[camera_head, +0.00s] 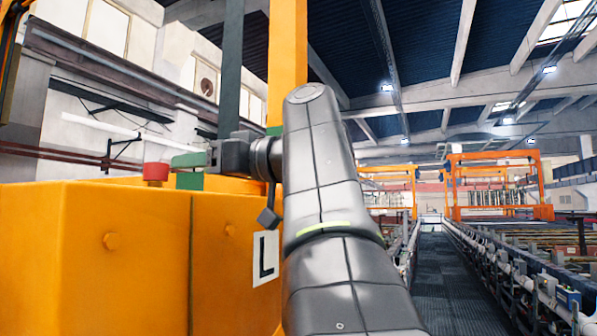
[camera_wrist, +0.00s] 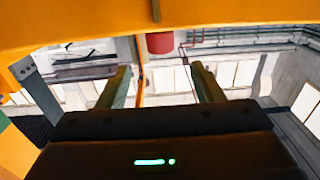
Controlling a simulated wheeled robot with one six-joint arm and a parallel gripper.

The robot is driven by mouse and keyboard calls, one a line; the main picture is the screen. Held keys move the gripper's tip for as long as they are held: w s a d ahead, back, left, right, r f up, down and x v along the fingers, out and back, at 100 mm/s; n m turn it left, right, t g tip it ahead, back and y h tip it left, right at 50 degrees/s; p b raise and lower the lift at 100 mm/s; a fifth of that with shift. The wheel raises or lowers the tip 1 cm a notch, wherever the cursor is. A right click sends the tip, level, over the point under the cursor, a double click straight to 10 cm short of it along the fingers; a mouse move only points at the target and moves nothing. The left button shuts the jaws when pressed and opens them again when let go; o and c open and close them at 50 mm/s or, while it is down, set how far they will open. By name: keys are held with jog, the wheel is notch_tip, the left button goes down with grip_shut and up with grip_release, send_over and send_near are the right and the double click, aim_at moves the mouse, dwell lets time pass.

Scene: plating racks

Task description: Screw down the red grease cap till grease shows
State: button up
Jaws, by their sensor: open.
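The red grease cap (camera_head: 156,172) is a small cylinder standing on top of the yellow housing (camera_head: 95,255). In the wrist view the cap (camera_wrist: 160,42) shows against the yellow surface (camera_wrist: 230,22) at the top of the picture. My gripper (camera_head: 177,161) is level with the cap, just to its right in the head view, with green fingers pointing at it. In the wrist view my gripper (camera_wrist: 161,72) is open and empty, and the cap lies beyond the fingertips, in line with the gap between them. No grease is visible around the cap.
An orange post (camera_head: 287,60) and a grey post (camera_head: 231,65) rise behind my arm. A white sign with an L (camera_head: 266,257) is on the housing's side. To the right, a dark walkway (camera_head: 447,280) runs beside plating lines with orange frames (camera_head: 497,160).

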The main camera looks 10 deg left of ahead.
aim_at(165, 167)
jog(key=shift+v, duration=1.4)
jog(key=shift+p+x, duration=1.7)
jog(key=shift+x, duration=4.95)
jog(key=shift+d, duration=0.1)
